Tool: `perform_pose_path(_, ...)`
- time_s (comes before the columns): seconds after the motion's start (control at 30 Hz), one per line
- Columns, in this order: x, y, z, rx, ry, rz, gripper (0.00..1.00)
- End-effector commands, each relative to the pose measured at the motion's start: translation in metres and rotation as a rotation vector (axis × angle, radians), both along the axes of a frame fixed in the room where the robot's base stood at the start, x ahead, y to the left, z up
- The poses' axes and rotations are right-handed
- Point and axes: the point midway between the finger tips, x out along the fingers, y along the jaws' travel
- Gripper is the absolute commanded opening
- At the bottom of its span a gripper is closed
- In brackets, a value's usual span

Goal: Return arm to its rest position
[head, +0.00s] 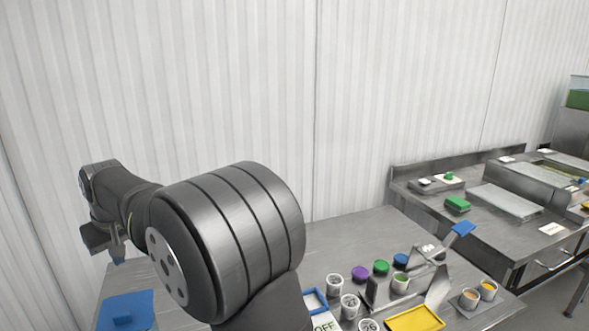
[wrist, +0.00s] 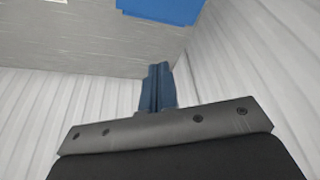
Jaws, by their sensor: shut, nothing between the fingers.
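My gripper (head: 117,243) is at the far left of the head view, past the left end of the steel table (head: 350,232), with its blue fingers pointing down. In the wrist view my gripper (wrist: 157,85) shows its two blue fingers pressed together with nothing between them. My dark arm fills the lower middle of the head view and hides part of the table.
A blue flat object (head: 126,311) lies on the table's left below my gripper; a blue patch (wrist: 165,10) shows in the wrist view. Several small pots, a yellow tray (head: 414,319) and a scale-like stand (head: 432,255) are at right. White ribbed walls (head: 200,80) stand close behind.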

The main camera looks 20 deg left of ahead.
Motion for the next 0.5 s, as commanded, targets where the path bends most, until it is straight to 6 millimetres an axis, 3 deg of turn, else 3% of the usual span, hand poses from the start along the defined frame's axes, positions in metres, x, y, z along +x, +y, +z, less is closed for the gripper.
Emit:
perform_pose_path(0.07,-0.0003,-0.0006,-0.0109,-0.003,0.001,0.0,0.0)
perform_pose_path(0.5,0.0087,0.0089,-0.0084,0.0,0.0,0.0,0.0)
